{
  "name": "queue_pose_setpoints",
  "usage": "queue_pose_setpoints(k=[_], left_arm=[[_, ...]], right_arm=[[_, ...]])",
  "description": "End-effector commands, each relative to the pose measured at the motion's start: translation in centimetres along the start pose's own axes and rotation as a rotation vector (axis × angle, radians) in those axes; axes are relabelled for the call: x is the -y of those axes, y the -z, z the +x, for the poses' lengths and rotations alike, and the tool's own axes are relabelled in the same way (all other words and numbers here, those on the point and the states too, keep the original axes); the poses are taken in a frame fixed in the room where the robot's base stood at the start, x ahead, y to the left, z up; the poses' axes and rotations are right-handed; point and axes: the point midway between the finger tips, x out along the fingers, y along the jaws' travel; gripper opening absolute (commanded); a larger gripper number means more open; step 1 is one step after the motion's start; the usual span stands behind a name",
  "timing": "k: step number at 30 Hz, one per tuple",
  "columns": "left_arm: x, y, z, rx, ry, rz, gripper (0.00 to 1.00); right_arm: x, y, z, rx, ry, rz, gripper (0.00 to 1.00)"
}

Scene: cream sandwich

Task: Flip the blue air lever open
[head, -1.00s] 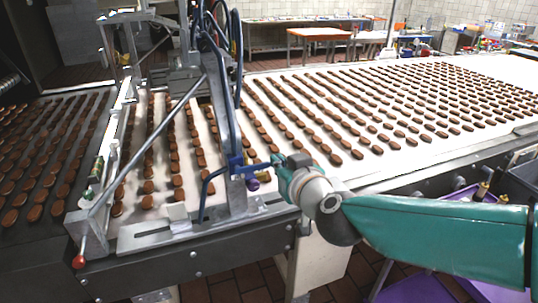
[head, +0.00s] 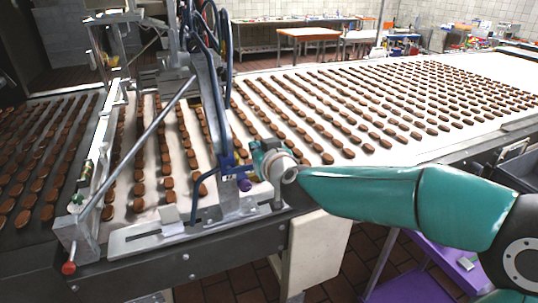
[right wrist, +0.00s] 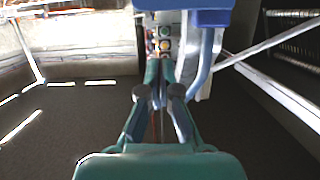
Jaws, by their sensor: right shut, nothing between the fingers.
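A blue fitting (head: 228,165) sits on the grey upright of the machine in the head view. A bent blue tube runs down from its left side. I cannot tell which blue part is the air lever. My right gripper (head: 256,158) is just right of the blue fitting, its fingers pointing at the upright. In the right wrist view its fingers (right wrist: 162,75) are shut and empty. A blue block (right wrist: 198,18) and a curved blue-grey part lie beyond and right of the fingertips there. Contact with the blue parts cannot be told. My left gripper is out of view.
A belt (head: 455,148) with rows of brown biscuits runs under the machine. A purple part (head: 244,184) is below my gripper. Small coloured buttons (right wrist: 164,42) show behind the fingers.

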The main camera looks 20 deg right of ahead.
Motion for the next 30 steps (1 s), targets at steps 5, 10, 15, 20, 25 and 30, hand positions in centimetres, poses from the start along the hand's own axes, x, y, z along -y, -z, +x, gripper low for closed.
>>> queue_pose_setpoints(k=[5, 10, 15, 20, 25, 30], left_arm=[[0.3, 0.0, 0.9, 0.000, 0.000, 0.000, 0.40], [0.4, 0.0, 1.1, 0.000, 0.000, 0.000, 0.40], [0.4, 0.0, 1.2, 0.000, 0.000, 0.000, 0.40], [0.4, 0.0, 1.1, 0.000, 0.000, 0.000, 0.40], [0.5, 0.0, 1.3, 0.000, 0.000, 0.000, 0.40], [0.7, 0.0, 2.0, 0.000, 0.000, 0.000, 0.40]], right_arm=[[-0.1, -2.4, 1.6, 0.004, 0.000, 0.000, 0.00], [-0.1, -3.6, 1.9, 0.002, -0.001, 0.001, 0.00], [-0.1, -3.9, 2.0, 0.001, 0.000, 0.001, 0.00], [-0.1, -3.9, 2.0, 0.000, -0.001, 0.001, 0.00], [-0.5, -4.0, 1.9, 0.000, 0.000, 0.004, 0.00], [0.4, -4.3, 2.2, 0.000, 0.016, 0.027, 0.00]])
